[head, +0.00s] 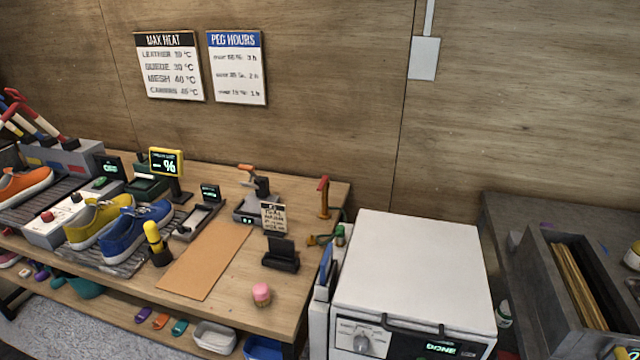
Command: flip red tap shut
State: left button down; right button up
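The red tap (323,185) stands upright at the back right corner of the wooden bench. It has a brass-coloured body with a red lever on top. The lever is small in the view, and I cannot tell whether the tap is open or shut. A second brass tap with a green handle (340,235) is nearer, at the bench's right edge beside the white machine. Neither of my grippers is in the head view, and nothing is touching the red tap.
The white machine (412,262) stands right of the wooden bench (215,312). A small black stand (281,256) and pink-topped item (261,294) sit in front of the taps. A sign card (273,217) stands left of them. Sneakers (135,230) fill the bench's left side.

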aim_at(324, 178)
jog(key=i+j+z, duration=0.15)
jog(key=j+z, duration=0.15)
jog(key=j, duration=1.15)
jog(key=j+z, duration=0.25)
jog(key=j, duration=1.2)
